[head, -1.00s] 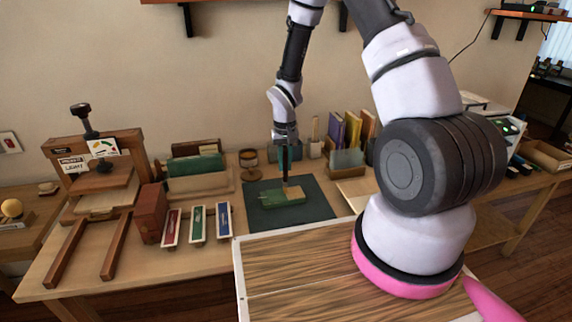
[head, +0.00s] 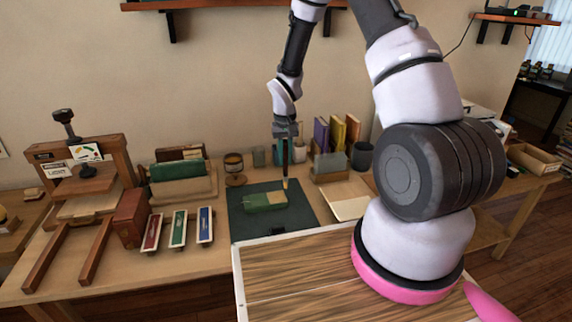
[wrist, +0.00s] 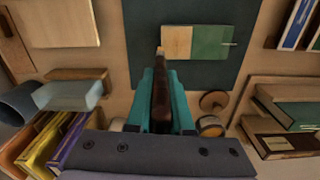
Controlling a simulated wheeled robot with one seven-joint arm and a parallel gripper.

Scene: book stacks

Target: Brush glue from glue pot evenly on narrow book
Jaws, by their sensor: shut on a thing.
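My gripper (head: 285,138) is shut on a dark-handled brush (wrist: 161,98), held upright with its tip down, between teal fingers in the wrist view. A small book (head: 264,201), green with a tan end, lies flat on the dark green mat (head: 240,229). The brush tip is at the edge of the book's tan end, on the right in the head view; I cannot tell whether it touches. The book also shows in the wrist view (wrist: 210,43). The glue pot (head: 234,162), an amber jar, stands behind the mat, with a round wooden disc (head: 236,180) before it.
A wooden press (head: 83,170) stands at the left. Red, green and blue labelled pieces (head: 178,229) lie left of the mat. Book racks (head: 187,188) stand behind them. Upright books (head: 338,133) and a dark cup (head: 361,155) stand at the back right. My arm covers the right side.

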